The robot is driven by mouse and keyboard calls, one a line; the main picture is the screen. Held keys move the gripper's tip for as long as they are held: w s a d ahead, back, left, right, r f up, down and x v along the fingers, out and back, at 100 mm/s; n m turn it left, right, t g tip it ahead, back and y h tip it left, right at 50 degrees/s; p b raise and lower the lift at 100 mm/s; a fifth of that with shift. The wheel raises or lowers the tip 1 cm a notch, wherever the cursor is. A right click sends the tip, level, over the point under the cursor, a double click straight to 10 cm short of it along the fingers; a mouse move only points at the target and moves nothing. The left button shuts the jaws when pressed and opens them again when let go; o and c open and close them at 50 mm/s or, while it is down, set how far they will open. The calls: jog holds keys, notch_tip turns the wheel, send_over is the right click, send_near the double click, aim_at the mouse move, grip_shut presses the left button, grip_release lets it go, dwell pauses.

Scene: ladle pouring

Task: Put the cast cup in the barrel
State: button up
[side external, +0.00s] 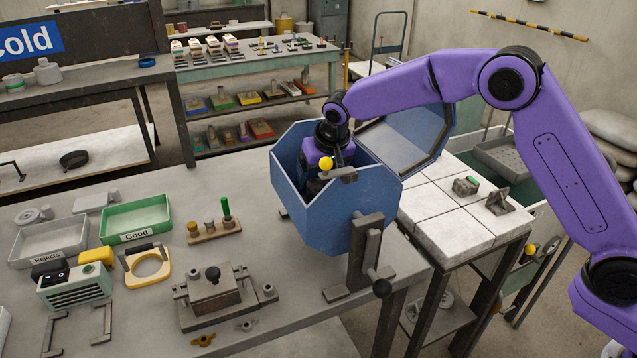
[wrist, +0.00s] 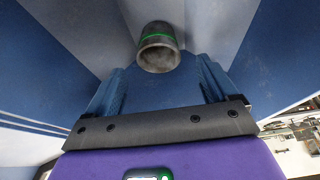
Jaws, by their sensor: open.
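The barrel (side external: 322,222) is a blue, many-sided drum on a stand at the table's right end. Its lid (side external: 408,138) is swung open to the right. My gripper (side external: 320,180) reaches down into its opening, and the barrel's front wall hides the fingertips. In the wrist view, my gripper (wrist: 161,78) is open with its two blue fingers apart. The cast cup (wrist: 158,48), grey with a green band, is inside the barrel just beyond the fingertips, its open mouth facing the camera. The fingers do not hold it. The side view does not show the cup.
A barrel stand with a crank handle (side external: 381,288) is in front. On the table are a green Good tray (side external: 150,217), a Rejects tray (side external: 48,243), a wooden peg block (side external: 214,232) and a grey mould (side external: 212,298). Pale tiles (side external: 445,215) lie right of the barrel.

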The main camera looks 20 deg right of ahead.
notch_tip(320, 180, up, 7)
dwell(0.3)
jog(key=shift+r, duration=0.15)
dwell(0.3)
notch_tip(320, 180, up, 10)
jog(key=s+a+n+t+y, duration=0.2)
jog(key=s+t, duration=0.1)
jog(key=s+d+r+n+y, duration=0.1)
jog(key=s+r+n, duration=0.1)
jog(key=s, duration=0.5)
jog(key=s+d+f+n+g+h, duration=0.1)
jog(key=s+d+f, duration=0.4)
jog(key=s, duration=0.6)
jog(key=s+d+f+n+g, duration=0.4)
jog(key=s+d, duration=0.5)
jog(key=s, duration=0.3)
jog(key=s+d+f+n+g+h, duration=0.1)
jog(key=s+d+f, duration=0.4)
jog(key=s, duration=0.7)
jog(key=d+n+g, duration=0.1)
jog(key=d+n, duration=0.1)
jog(key=shift+f+n+h, duration=0.3)
jog(key=shift+f, duration=0.1)
jog(key=shift+w, duration=0.1)
jog(key=shift+c, duration=0.3)
